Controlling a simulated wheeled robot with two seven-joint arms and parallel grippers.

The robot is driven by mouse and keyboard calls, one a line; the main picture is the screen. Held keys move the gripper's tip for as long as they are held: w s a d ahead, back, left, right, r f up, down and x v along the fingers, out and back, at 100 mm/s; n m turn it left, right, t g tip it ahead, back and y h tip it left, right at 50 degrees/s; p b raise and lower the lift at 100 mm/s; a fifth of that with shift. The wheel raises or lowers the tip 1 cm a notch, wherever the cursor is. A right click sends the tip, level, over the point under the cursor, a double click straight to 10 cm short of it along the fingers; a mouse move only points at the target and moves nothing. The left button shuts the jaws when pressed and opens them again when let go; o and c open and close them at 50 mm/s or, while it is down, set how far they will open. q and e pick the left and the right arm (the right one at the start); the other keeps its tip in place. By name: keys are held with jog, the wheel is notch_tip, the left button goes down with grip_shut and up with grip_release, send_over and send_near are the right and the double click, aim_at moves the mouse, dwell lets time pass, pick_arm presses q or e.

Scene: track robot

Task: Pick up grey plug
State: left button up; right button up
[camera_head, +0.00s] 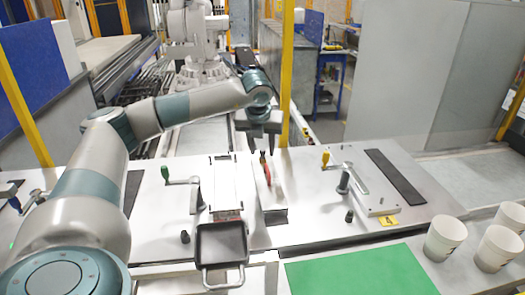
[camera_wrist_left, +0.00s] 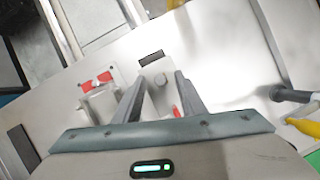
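My left gripper (camera_head: 262,151) points down above the white worktable, over a narrow light fixture with a red-handled tool (camera_head: 265,169). In the left wrist view the gripper (camera_wrist_left: 161,77) has its two dark fingers apart, with nothing held between them. A small dark grey plug-like piece (camera_head: 349,215) stands on the table right of the gripper, near the yellow-handled clamp. A similar dark piece (camera_head: 185,237) stands at the left, near the green-handled clamp. I cannot tell which is the grey plug. My right gripper is not in view.
A black tray with a handle (camera_head: 222,245) lies at the table's front. The green-handled clamp (camera_head: 180,181) and yellow-handled clamp (camera_head: 343,178) rise from the table. A green mat (camera_head: 360,272) and several white cups (camera_head: 444,238) are front right. A yellow post (camera_head: 287,75) stands behind.

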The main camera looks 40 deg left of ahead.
pick_arm(q)
jog(key=shift+w+f, duration=0.2)
jog(key=shift+f, duration=0.15)
jog(key=shift+c, duration=0.2)
grip_shut()
jog(key=shift+r, duration=0.15)
